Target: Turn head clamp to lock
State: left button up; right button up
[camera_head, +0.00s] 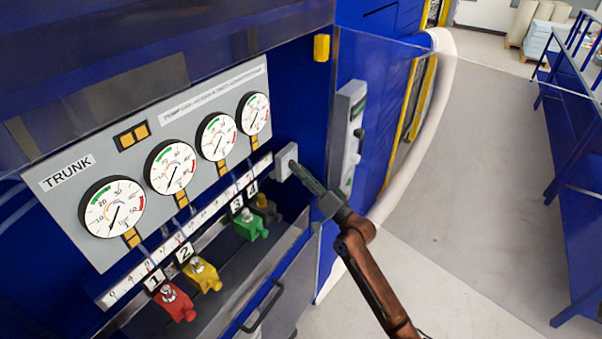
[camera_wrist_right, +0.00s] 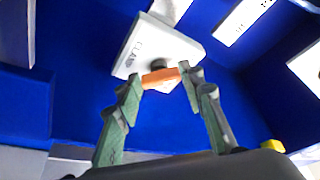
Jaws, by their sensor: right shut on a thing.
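The head clamp is a small white box (camera_head: 284,161) on the blue machine, right of the gauge panel. In the right wrist view, the white clamp box (camera_wrist_right: 160,45) is tilted, with part of a "CLAMP" label showing. A dark stub and an orange handle (camera_wrist_right: 161,77) stand out from it. My right gripper (camera_head: 297,167) reaches the box from the right. In the wrist view, my right gripper (camera_wrist_right: 163,80) has its green fingers on both ends of the orange handle. The handle's exact turn is hard to read. My left gripper is not in view.
A grey panel marked "TRUNK" with several gauges (camera_head: 113,207) is at left. Below are red (camera_head: 176,304), yellow (camera_head: 205,275) and green (camera_head: 251,229) valves. A grey switch box (camera_head: 347,135) is close right of the clamp. Open floor (camera_head: 480,190) lies at right.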

jog(key=shift+f, duration=0.1)
jog(key=o, duration=1.2)
jog(key=shift+c, duration=0.2)
jog(key=v, duration=1.2)
